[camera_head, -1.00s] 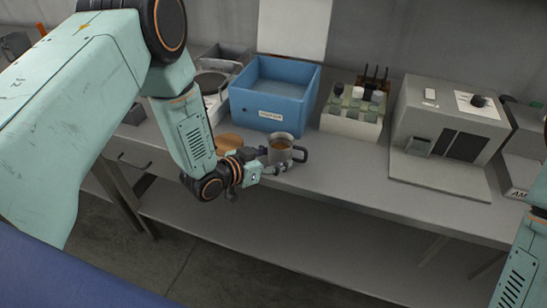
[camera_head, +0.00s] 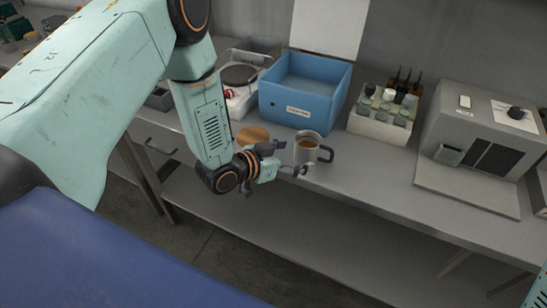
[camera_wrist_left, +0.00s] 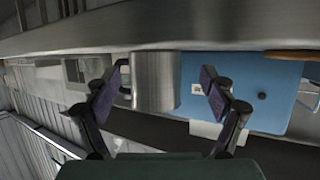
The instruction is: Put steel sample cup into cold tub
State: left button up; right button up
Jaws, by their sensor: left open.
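The steel sample cup (camera_head: 307,147) is a grey metal mug with a dark handle on its right and brown content. It stands upright near the front edge of the bench. The cold tub (camera_head: 290,113) is an open blue box with a white label, behind the cup. My left gripper (camera_head: 290,158) is open at the cup's near left side. In the left wrist view, the cup (camera_wrist_left: 155,80) shows between the two spread fingers, and I cannot tell whether either touches it. The blue tub (camera_wrist_left: 265,80) lies beyond. My right gripper is out of view.
A brown round disc (camera_head: 252,135) lies left of the cup. A white device with a dark round plate (camera_head: 240,76) stands left of the tub. A vial rack (camera_head: 380,126) and a grey machine (camera_head: 480,150) stand to the right. Bare bench lies right of the cup.

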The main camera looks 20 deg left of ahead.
pick_arm(q)
jog(key=p+v, duration=0.1)
jog(key=v, duration=0.9)
jog(key=shift+d+f, duration=0.15)
dwell(0.4)
jog(key=shift+o, duration=0.4)
